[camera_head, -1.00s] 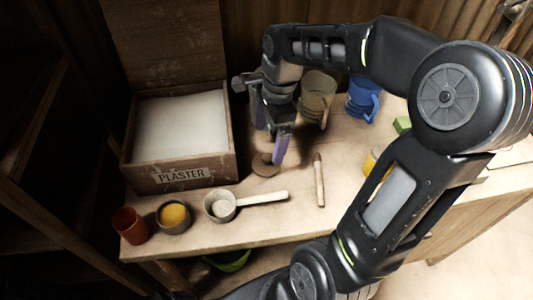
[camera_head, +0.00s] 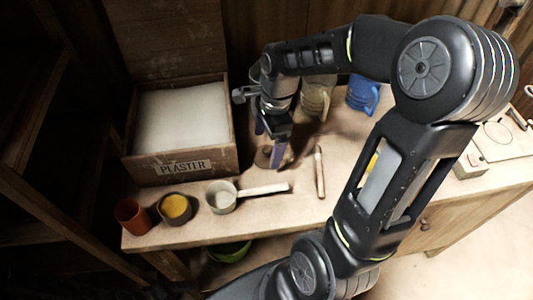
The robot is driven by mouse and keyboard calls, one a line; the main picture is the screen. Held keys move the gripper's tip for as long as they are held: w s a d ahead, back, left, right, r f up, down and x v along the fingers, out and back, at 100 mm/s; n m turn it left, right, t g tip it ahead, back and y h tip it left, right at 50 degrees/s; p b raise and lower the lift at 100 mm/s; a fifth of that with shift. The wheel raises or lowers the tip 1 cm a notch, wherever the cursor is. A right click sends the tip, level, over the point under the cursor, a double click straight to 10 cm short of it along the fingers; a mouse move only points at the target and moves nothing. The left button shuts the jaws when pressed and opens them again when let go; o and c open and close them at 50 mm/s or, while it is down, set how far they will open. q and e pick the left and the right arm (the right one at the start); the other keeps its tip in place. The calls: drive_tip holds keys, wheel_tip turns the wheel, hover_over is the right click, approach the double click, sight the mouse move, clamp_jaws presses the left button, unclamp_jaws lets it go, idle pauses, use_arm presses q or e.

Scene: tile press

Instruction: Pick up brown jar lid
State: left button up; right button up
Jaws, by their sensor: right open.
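The brown jar lid (camera_head: 263,159) lies flat on the workbench, a small dark round disc to the right of the plaster box, partly hidden by my gripper. My right gripper (camera_head: 269,148) reaches in from the right and points down over the lid. Its purple-faced fingers are apart, with the nearer finger just right of the lid. The gap between fingertips and lid is hard to judge. My left gripper does not show.
A wooden plaster box (camera_head: 181,167) stands left of the lid. In front are a red cup (camera_head: 132,217), a bowl of yellow powder (camera_head: 175,209) and a scoop (camera_head: 222,197). A wooden tool (camera_head: 319,172) lies right; a beige mug (camera_head: 317,98) and blue mug (camera_head: 363,95) stand behind.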

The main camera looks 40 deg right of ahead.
sight(267, 149)
drive_tip(key=shift+a+f, duration=0.15)
drive_tip(key=shift+f, duration=1.2)
drive_tip(key=c, duration=1.5)
drive_tip(key=shift+o, duration=0.2)
drive_tip(key=shift+w+r, duration=0.1)
wheel_tip(267, 149, up, 10)
drive_tip(key=shift+f, duration=0.1)
